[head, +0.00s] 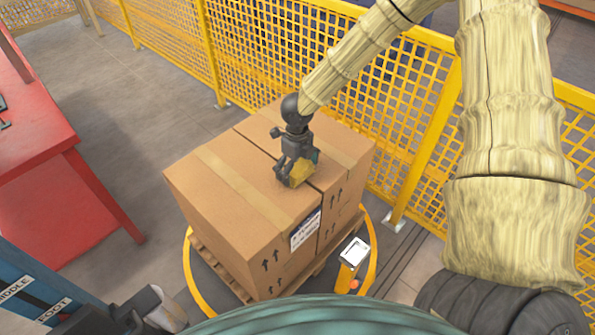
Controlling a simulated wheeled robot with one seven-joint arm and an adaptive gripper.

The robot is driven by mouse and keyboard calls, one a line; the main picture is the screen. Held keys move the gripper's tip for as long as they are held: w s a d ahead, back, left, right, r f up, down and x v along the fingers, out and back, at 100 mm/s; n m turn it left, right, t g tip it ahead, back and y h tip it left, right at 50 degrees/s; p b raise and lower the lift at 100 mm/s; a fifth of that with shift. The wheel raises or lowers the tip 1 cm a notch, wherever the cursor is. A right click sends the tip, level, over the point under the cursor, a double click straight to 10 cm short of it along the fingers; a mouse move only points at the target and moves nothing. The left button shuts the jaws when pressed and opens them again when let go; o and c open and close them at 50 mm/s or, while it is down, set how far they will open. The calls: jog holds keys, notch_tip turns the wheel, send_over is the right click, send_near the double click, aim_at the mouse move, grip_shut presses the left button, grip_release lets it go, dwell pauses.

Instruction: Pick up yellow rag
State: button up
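My gripper (286,178) is dark and reaches down from the upper right to the rag. Its fingers are at the rag's left side and appear to touch or overlap it. I cannot tell whether the fingers are closed on the rag or apart around it. The rag seems to rest on the box top, with no visible gap below it.
Two taped cardboard boxes (230,195) stand on a wooden pallet (215,262) inside a yellow floor ring. A yellow mesh fence (400,120) runs behind and to the right. A yellow post with a white panel (354,250) stands in front. A red table (50,170) is at left.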

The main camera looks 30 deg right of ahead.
aim_at(298, 169)
jog(key=c, duration=0.7)
jog(key=shift+r, duration=0.1)
jog(key=shift+r, duration=0.5)
jog(key=shift+s+a+r+b, duration=0.15)
jog(key=shift+r+b, duration=0.1)
jog(key=shift+r, duration=0.35)
jog(key=shift+s+d+r+b, duration=0.1)
jog(key=shift+r+b, duration=0.1)
jog(key=shift+r, duration=0.4)
jog(key=s+a+b, duration=0.1)
jog(key=s, duration=0.4)
jog(key=s+a+r+b, duration=0.1)
jog(key=s, duration=0.4)
jog(key=s+a, duration=0.1)
jog(key=s, duration=0.4)
jog(key=shift+a+r+b, duration=0.25)
jog(key=shift+a+b, duration=0.15)
jog(key=o, duration=0.6)
jog(key=shift+c, duration=0.2)
jog(key=c, duration=0.3)
